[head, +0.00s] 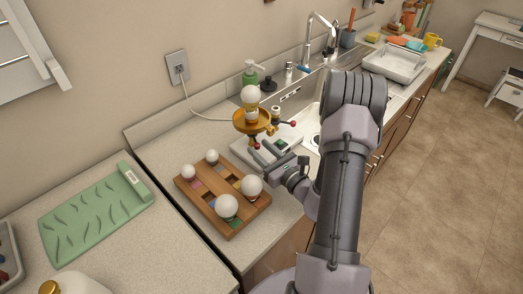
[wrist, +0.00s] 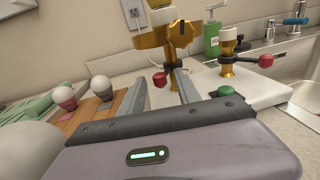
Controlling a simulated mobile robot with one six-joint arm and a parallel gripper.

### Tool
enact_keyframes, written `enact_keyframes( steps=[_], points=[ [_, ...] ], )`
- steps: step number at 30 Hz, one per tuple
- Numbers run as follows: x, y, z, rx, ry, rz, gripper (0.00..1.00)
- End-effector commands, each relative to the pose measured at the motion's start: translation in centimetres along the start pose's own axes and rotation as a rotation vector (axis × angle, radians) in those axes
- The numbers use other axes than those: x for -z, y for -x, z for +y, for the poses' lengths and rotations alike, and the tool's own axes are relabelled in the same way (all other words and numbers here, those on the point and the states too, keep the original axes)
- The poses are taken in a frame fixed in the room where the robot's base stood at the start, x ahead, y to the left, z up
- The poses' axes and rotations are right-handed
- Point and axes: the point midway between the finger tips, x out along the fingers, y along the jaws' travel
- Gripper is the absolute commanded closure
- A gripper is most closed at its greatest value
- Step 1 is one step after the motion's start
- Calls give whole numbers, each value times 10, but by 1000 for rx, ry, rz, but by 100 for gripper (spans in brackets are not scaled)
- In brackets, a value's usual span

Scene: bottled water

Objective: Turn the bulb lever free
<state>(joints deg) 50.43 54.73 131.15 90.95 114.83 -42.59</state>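A white bulb (head: 250,94) stands upright in a gold stand with a wide dish (head: 250,122); the stand also shows in the wrist view (wrist: 172,48). A lever with a red knob (wrist: 159,79) hangs low at the stand's front; the knob also shows in the head view (head: 255,144). My gripper (head: 263,156) is open, with its fingers pointing at this stand. In the wrist view the red knob appears between the two fingertips (wrist: 162,84), with gaps on both sides. I cannot tell whether it is fully within their reach.
A smaller gold fixture (wrist: 230,52) with another red-knobbed lever (wrist: 266,59) stands to the right on the pale base, near a green button (wrist: 226,91). A wooden rack (head: 222,197) with several bulbs is left of my gripper. Behind are a green soap bottle (head: 250,75) and sink.

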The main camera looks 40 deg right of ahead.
Motion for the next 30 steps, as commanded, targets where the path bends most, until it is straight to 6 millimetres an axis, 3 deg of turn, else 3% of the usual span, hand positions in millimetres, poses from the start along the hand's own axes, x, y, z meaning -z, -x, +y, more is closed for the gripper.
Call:
enact_keyframes(
  steps=[5, 11, 30],
  points=[
    [0, 0, 0, 0, 0, 0, 61],
    [0, 0, 0, -1, 0, 0, 100],
    [0, 0, 0, -1, 0, 1, 100]
  ],
)
